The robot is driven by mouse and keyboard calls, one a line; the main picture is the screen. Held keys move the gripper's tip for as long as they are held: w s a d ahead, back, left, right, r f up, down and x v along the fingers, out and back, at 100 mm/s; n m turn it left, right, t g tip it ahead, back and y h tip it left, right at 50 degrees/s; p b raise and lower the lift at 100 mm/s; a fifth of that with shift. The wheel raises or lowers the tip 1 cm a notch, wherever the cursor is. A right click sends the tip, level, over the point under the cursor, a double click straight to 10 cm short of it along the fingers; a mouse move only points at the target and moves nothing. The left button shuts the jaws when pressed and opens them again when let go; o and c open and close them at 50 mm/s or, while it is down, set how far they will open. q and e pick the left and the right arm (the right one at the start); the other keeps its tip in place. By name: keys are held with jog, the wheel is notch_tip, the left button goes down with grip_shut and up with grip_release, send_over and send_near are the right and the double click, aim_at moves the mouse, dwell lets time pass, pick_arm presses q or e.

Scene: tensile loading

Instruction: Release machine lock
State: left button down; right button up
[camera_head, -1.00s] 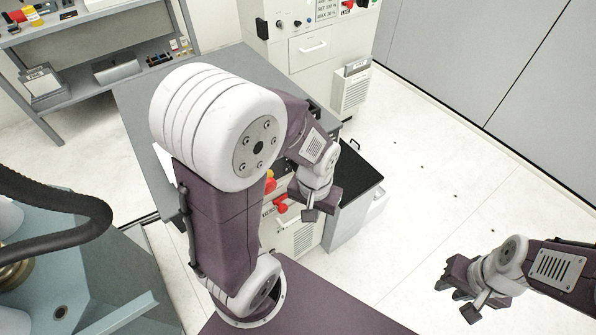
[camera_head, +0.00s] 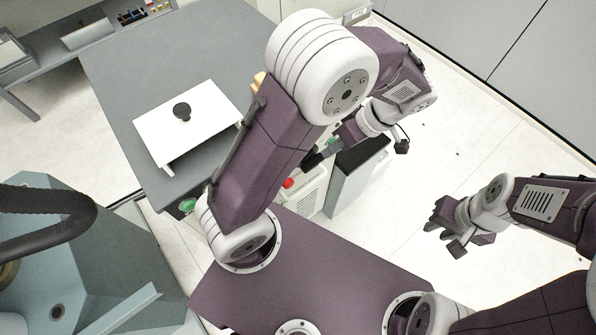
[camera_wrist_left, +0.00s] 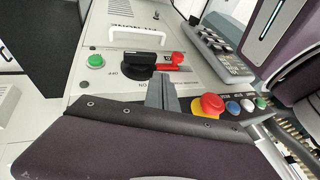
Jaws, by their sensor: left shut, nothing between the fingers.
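In the left wrist view, a black rotary switch (camera_wrist_left: 138,68) with a red piece (camera_wrist_left: 177,61) at its right end sits on the pale machine panel (camera_wrist_left: 105,90). My left gripper (camera_wrist_left: 165,92) is shut and empty, its fingers just below the switch; I cannot tell whether they touch the panel. A red mushroom button on a yellow base (camera_wrist_left: 208,105) is right of the fingers. In the head view, my left gripper (camera_head: 314,159) is low beside the machine, and my arm hides much of it. My right gripper (camera_head: 448,234) looks open and empty over the floor at right.
A green button (camera_wrist_left: 95,60) is left of the switch. Small buttons (camera_wrist_left: 232,107) and a keypad (camera_wrist_left: 218,55) are at right. A dark-topped cabinet (camera_head: 362,152) stands beside the machine.

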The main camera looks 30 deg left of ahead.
dwell(0.3)
pick_arm(q)
jog(key=b, duration=0.1)
send_near(310, 166)
jog(key=s+a+f, duration=0.3)
jog(key=f, duration=0.1)
jog(key=shift+s+a+f, duration=0.25)
jog(key=shift+s+a, duration=0.1)
jog(key=shift+s, duration=0.05)
jog(key=shift+s+a+f, duration=0.25)
jog(key=shift+s, duration=0.25)
jog(key=shift+s+a+f, duration=0.2)
jog(key=shift+s+f, duration=0.05)
jog(key=shift+s, duration=0.25)
jog(key=shift+s+a+f, duration=0.25)
jog(key=shift+s, duration=0.25)
